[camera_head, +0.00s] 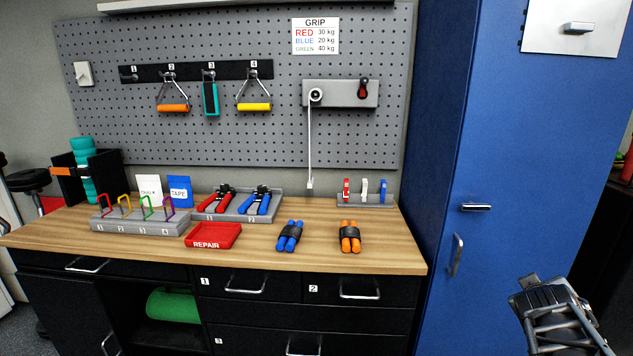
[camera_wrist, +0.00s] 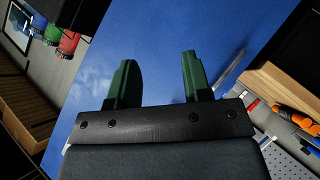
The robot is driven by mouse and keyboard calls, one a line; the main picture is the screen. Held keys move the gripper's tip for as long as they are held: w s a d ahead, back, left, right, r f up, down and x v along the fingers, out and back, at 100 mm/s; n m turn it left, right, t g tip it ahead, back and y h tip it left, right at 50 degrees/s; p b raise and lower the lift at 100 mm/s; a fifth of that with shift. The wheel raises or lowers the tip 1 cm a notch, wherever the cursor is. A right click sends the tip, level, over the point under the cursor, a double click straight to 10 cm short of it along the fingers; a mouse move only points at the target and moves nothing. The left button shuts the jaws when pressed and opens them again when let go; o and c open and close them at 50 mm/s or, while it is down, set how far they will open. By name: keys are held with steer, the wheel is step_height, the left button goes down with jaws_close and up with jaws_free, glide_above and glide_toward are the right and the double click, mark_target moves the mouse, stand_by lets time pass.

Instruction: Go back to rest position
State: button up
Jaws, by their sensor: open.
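My gripper shows in the wrist view (camera_wrist: 160,80) with its two green fingers spread apart and nothing between them. Behind the fingers is the plain blue face of the cabinet. In the head view, part of my arm shows at the lower right, in front of the blue cabinet (camera_head: 520,160) and right of the workbench (camera_head: 350,258). The fingertips cannot be made out there.
On the workbench stand a red repair tray (camera_head: 213,236), blue-handled grips (camera_head: 289,236), orange-handled grips (camera_head: 350,236) and a grey rack of coloured clips (camera_head: 140,222). A pegboard (camera_head: 230,40) with hanging handles is behind. The cabinet's handles (camera_head: 457,255) stick out.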

steer(key=s+a+g+y+p, duration=0.1)
steer(key=a+y+p, duration=0.2)
steer(key=a, duration=0.7)
steer(key=s+a+r+g+y+p, duration=0.1)
steer(key=s+a+g+y+p, duration=0.1)
steer(key=a, duration=0.7)
steer(key=s+a+g+y+p, duration=0.1)
steer(key=a+y+p, duration=0.3)
steer(key=a, duration=0.6)
steer(key=shift+s+a+r+g+p, duration=0.3)
steer(key=shift+s+p, duration=0.25)
steer(key=shift+p, duration=0.2)
steer(key=shift+c, duration=0.3)
